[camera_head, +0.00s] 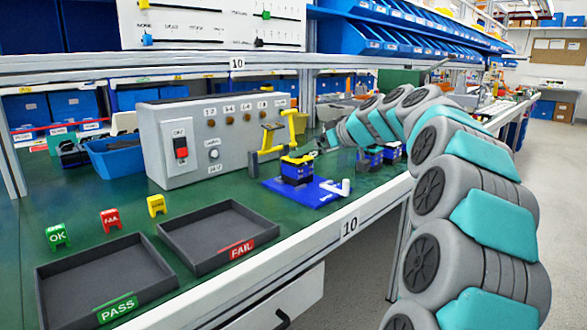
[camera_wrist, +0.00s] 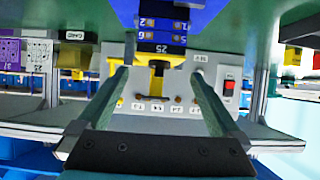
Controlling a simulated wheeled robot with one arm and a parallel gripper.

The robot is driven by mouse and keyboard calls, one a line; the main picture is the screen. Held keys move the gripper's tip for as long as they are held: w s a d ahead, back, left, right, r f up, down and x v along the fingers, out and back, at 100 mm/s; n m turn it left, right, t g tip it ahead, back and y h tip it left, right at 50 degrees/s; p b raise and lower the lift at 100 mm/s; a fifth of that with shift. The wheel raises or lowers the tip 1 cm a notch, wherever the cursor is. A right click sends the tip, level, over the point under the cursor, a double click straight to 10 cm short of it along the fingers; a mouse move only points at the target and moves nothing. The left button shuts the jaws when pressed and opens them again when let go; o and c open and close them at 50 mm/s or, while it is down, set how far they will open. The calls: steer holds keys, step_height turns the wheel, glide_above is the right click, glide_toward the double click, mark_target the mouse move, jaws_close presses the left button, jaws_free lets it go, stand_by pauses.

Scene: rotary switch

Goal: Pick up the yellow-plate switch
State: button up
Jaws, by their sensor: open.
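The yellow-plate switch (camera_head: 297,168) has a blue body with a yellow plate on top. It stands upright on a blue mat (camera_head: 325,195) on the green bench. My gripper (camera_head: 325,143) is just right of and above it in the head view, at the end of the arm. In the upside-down wrist view the fingers of my gripper (camera_wrist: 158,75) are spread apart with nothing held. The switch's numbered blue body (camera_wrist: 163,28) shows at the top, between the directions of the fingers. I cannot tell the exact gap to it.
A yellow stand (camera_head: 268,145) is close behind the switch, before the grey test box (camera_head: 205,160). More blue switches (camera_head: 369,160) stand to the right under my arm. PASS (camera_head: 60,283) and FAIL (camera_head: 205,222) trays lie front left. A white piece (camera_head: 338,187) lies on the mat.

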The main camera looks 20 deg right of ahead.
steer(key=x, duration=0.2)
steer(key=p+x, duration=0.1)
steer(key=x, duration=0.1)
steer(key=shift+w+f, duration=0.1)
steer(key=shift+f, duration=0.3)
steer(key=shift+w+a+f, duration=0.15)
steer(key=shift+w+f, duration=0.1)
steer(key=shift+w, duration=0.3)
steer(key=shift+c, duration=0.2)
steer(key=c, duration=1.4)
steer(key=shift+r, duration=0.1)
